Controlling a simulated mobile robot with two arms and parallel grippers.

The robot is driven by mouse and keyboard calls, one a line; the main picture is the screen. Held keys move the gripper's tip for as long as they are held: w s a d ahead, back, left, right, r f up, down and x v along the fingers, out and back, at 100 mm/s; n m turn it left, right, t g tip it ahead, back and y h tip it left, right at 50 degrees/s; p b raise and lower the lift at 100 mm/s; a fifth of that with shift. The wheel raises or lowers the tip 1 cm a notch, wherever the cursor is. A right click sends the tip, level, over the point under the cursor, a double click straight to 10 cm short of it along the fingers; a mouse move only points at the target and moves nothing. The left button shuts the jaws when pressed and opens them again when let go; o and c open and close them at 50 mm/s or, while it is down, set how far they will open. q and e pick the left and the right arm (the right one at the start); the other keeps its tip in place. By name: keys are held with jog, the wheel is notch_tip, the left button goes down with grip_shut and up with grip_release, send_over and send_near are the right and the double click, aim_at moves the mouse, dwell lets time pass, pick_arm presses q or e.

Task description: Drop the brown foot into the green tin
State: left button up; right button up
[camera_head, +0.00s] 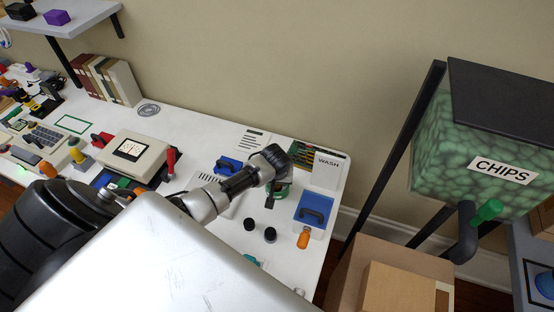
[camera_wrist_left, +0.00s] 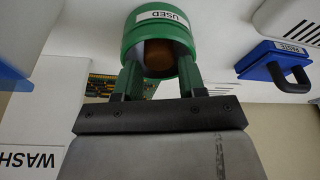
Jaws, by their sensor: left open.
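The green tin (camera_wrist_left: 160,27), labelled USED, fills the upper middle of the left wrist view with its opening towards the camera. In the head view the tin (camera_head: 284,189) is partly covered by my left arm's end. A brown rounded piece, seemingly the brown foot (camera_wrist_left: 159,58), shows inside the tin's opening; whether it rests on the bottom is hidden. My left gripper (camera_wrist_left: 160,72) is open, its two green-tinted fingers at the tin's rim on either side of the brown piece, not closed on it. My right gripper is not in view.
A WASH box (camera_head: 326,174) and a circuit board (camera_wrist_left: 104,86) lie close behind the tin. Two black round feet (camera_head: 250,224) and an orange-handled tool (camera_head: 304,238) lie in front. The CHIPS bin (camera_head: 480,160) stands right.

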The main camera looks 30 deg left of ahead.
pick_arm(q)
jog(key=shift+o, duration=0.4)
jog(key=v, duration=0.9)
jog(key=shift+s+d+r, duration=0.25)
jog(key=shift+s+r, duration=0.15)
jog(key=shift+r, duration=0.25)
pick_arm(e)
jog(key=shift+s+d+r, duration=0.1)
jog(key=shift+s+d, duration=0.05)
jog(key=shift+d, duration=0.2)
pick_arm(q)
jog(key=shift+w, duration=0.1)
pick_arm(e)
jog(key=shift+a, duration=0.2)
pick_arm(q)
jog(key=shift+f, duration=0.1)
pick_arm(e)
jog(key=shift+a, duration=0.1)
